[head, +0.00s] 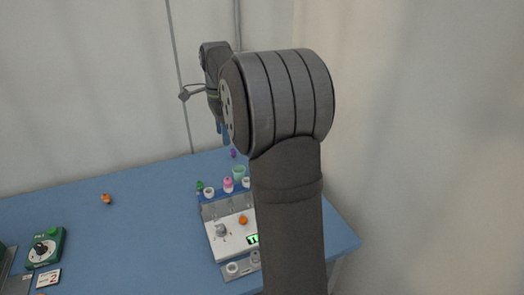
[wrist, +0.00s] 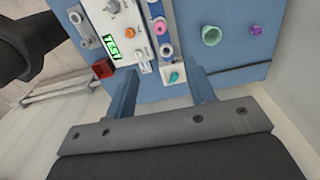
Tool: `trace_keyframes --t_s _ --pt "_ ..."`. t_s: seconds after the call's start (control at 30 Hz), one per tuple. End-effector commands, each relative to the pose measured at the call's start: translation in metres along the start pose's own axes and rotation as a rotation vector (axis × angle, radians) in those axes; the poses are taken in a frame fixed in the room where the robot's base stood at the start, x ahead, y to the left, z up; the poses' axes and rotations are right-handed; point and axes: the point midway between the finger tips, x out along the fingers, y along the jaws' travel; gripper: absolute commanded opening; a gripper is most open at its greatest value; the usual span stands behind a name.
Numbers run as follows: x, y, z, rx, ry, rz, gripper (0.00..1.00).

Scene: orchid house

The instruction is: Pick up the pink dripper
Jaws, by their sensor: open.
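The pink dripper (head: 228,184) stands in the row of holders at the back edge of the white device, between two white rings. In the head view my gripper (head: 224,133) hangs above and behind the row, partly hidden by my arm. It is apart from the dripper.
A green cup (head: 238,172) and a purple piece (head: 233,153) stand behind the row. A teal-green piece (wrist: 174,77) sits at the row's end. The white device (head: 230,238) has a lit display and an orange piece. The table's left middle is mostly clear.

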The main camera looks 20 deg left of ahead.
Motion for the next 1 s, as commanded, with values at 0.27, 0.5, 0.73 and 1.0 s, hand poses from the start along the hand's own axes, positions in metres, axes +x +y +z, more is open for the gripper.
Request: trace_keyframes --t_s 0.27,0.5,0.73,1.0 --pt "0.001 -0.002 0.002 0.041 0.005 0.006 0.5" --pt "0.004 -0.012 0.012 0.369 0.058 0.044 0.5" --pt "0.007 -0.019 0.021 0.682 0.122 0.06 0.5" --pt "0.02 -0.02 0.022 0.788 0.144 0.062 0.5"
